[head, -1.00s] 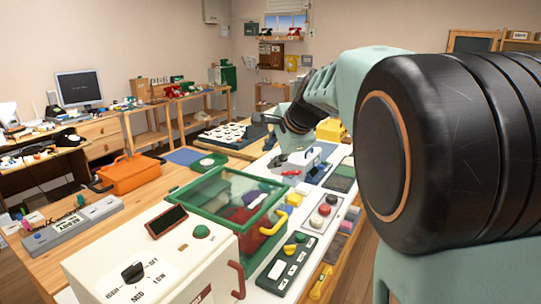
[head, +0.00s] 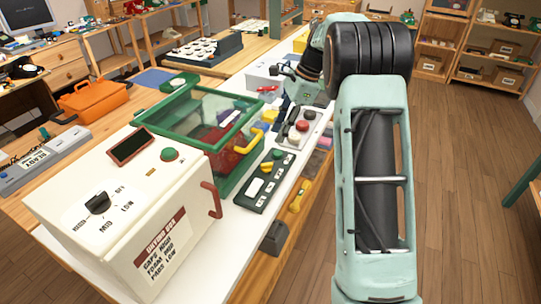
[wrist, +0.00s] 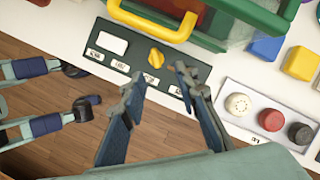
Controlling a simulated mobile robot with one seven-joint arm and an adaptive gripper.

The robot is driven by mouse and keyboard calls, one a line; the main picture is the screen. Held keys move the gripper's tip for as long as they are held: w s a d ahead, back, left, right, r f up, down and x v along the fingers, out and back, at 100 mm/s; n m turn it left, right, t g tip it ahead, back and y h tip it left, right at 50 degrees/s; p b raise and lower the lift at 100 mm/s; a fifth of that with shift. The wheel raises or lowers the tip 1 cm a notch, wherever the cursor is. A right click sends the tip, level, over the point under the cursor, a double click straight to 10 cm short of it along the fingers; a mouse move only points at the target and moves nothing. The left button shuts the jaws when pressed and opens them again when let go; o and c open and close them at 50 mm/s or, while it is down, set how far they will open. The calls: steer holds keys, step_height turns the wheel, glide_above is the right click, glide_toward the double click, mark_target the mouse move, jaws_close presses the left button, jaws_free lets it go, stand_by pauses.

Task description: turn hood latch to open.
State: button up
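A green-framed clear hood (head: 160,112) stands on the white bench top, with a yellow handle (head: 256,141) at its front; the handle also shows in the wrist view (wrist: 150,28). In front of it is a dark green panel (head: 250,200) with a white rocker, a yellow knob (head: 266,167) and small labels. The wrist view shows this knob (wrist: 156,57) just beyond my fingertips. Which part is the hood latch cannot be read from a label. My gripper (wrist: 161,84) is open and empty, its fingers over the panel's edge, apart from the knob.
A white box (head: 120,210) with a dial and red handle stands at the near left. A pale panel (wrist: 265,112) with white, red and dark round buttons lies right of my gripper in the wrist view. Yellow and blue blocks (wrist: 265,45) lie behind it. Open floor is at the right.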

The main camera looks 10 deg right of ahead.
mark_target(267, 164)
steer(key=x, duration=0.7)
steer(key=s+x, duration=0.1)
steer(key=x, duration=0.3)
steer(key=shift+d+f+b, duration=0.3)
steer(key=shift+b, duration=0.05)
jaws_close()
